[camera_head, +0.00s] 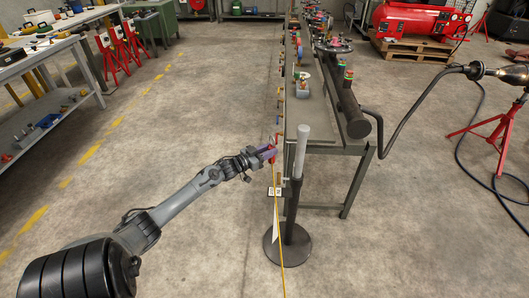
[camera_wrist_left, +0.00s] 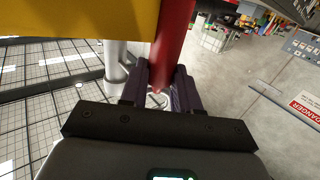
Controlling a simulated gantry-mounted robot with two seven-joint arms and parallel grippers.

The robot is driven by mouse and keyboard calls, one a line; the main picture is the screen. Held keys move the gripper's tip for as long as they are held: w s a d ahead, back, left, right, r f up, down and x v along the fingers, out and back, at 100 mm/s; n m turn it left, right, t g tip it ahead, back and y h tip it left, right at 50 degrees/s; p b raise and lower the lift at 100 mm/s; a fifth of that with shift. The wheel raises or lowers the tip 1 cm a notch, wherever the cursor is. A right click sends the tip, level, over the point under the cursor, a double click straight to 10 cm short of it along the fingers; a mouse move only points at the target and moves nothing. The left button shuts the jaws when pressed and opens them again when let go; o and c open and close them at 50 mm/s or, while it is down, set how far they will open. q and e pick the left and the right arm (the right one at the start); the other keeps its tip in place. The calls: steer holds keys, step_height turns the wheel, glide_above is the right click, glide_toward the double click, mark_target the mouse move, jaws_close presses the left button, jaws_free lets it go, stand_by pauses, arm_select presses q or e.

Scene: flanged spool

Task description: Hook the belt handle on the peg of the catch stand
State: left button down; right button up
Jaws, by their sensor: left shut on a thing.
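My left gripper (camera_head: 266,154) is shut on the red belt handle (camera_head: 272,152), beside the long bench's near end. In the left wrist view, the red handle (camera_wrist_left: 173,42) stands between the purple fingers (camera_wrist_left: 162,90). The yellow belt (camera_head: 279,235) hangs from the handle towards the floor; it also fills the upper left of the wrist view (camera_wrist_left: 70,25). A stand with a black post (camera_head: 290,212), pale grey top (camera_head: 301,150) and round base is just right of the gripper, apart from it. I cannot make out its peg clearly. My right gripper is not in view.
The long bench (camera_head: 335,145) runs away behind the stand, with a dark cylinder (camera_head: 352,112) on it. Another workbench (camera_head: 45,50) stands at far left. The floor between is clear.

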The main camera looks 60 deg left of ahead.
arm_select(q)
steer(key=w+d+f+b, duration=0.1)
steer(key=w+d+b, duration=0.2)
steer(key=w, duration=0.3)
steer(key=shift+w+d, duration=0.15)
steer(key=shift+d, duration=0.25)
stand_by(0.4)
steer(key=shift+f, duration=0.15)
stand_by(0.5)
steer(key=c, duration=0.7)
jaws_free()
steer(key=shift+c, duration=0.2)
steer(key=shift+d, duration=0.1)
